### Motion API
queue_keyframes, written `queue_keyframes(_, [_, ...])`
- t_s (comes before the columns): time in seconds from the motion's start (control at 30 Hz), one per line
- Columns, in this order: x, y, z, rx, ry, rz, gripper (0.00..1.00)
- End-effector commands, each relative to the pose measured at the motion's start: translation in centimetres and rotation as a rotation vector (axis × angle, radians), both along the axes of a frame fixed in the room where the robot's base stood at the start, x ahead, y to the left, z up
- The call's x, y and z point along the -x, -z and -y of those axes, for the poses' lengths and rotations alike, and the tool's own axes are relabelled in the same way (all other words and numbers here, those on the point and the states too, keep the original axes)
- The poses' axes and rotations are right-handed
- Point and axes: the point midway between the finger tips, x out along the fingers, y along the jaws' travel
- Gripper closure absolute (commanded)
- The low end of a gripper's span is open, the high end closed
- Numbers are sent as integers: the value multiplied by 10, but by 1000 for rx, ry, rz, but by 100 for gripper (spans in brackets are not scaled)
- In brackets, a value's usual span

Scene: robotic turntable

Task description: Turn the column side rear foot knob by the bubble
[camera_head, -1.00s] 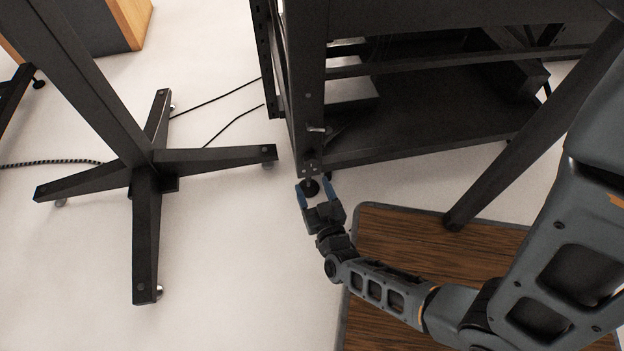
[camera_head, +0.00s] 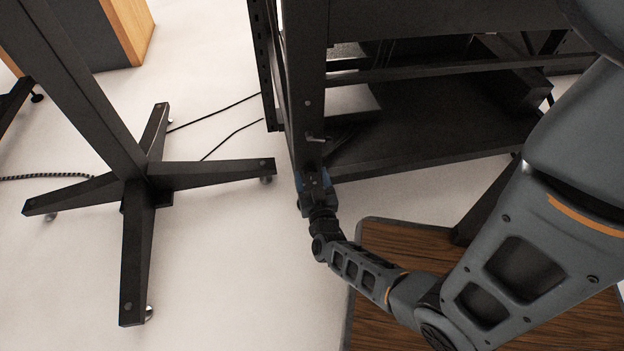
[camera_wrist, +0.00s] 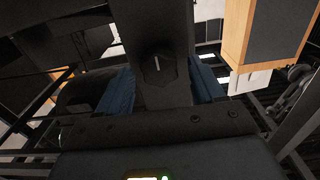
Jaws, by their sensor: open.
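The black foot knob (camera_wrist: 160,68) with a white line on its face shows in the wrist view, below a dark post. My gripper (camera_wrist: 162,88) is open, with one blue finger to either side of the post and knob. A gap shows between the fingers and the knob. In the head view my gripper (camera_head: 313,181) is at the bottom of the dark frame's near corner leg (camera_head: 306,110), and it hides the foot there. A small lit yellow-green strip (camera_wrist: 146,178) is cut off by the wrist view's bottom edge; I cannot tell whether it is the bubble.
A dark stand with a star base (camera_head: 140,180) is on the floor to the left. A small lever (camera_head: 316,139) sticks out of the corner leg above my gripper. A wood-topped board (camera_head: 390,235) lies under my arm. Thin cables (camera_head: 215,118) cross the floor.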

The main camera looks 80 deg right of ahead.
Motion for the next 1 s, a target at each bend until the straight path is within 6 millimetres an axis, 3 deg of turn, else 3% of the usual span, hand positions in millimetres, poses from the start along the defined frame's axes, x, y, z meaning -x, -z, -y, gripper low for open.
queue_keyframes(0.2, [0,0,0,0,0,0,34])
queue_keyframes(0.73, [0,0,0,1,0,0,85])
queue_keyframes(1.0, [0,0,0,-8,-1,22,87])
